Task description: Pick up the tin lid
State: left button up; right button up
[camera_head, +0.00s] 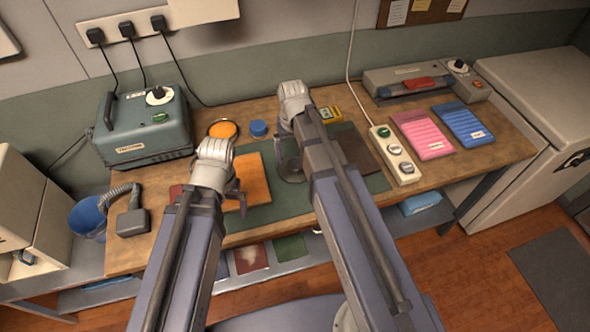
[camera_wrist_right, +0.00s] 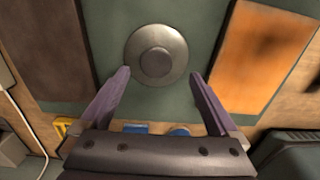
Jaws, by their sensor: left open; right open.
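The tin lid (camera_wrist_right: 156,52) is a round grey metal disc with a raised centre, lying on the dark green mat (camera_wrist_right: 190,100). In the head view the lid (camera_head: 291,172) is partly hidden by my right arm. My right gripper (camera_wrist_right: 160,76) is open and empty. In the right wrist view its fingertips show on either side of the lid's lower part, with gaps; I cannot tell the height left between them and the mat. My left gripper (camera_head: 238,192) is open above the orange board on the left, mostly hidden by its own arm.
An orange board (camera_head: 254,180) and a dark brown board (camera_head: 352,150) lie on either side of the lid. Behind are a blue round item (camera_head: 258,128) and an orange-filled dish (camera_head: 223,129). A power strip (camera_head: 396,155) stands right; a teal machine (camera_head: 142,124) stands left.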

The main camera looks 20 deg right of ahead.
aim_at(295, 164)
pick_arm(q)
notch_tip(295, 164, down, 5)
jog(key=b, duration=0.4)
pick_arm(e)
jog(key=f, duration=0.5)
jog(key=shift+d, duration=0.3)
pick_arm(q)
jog(key=shift+r, duration=0.15)
pick_arm(e)
jog(key=shift+r, duration=0.1)
jog(key=c, duration=1.4)
jog(key=shift+c, duration=0.2)
jog(key=shift+r, duration=0.1)
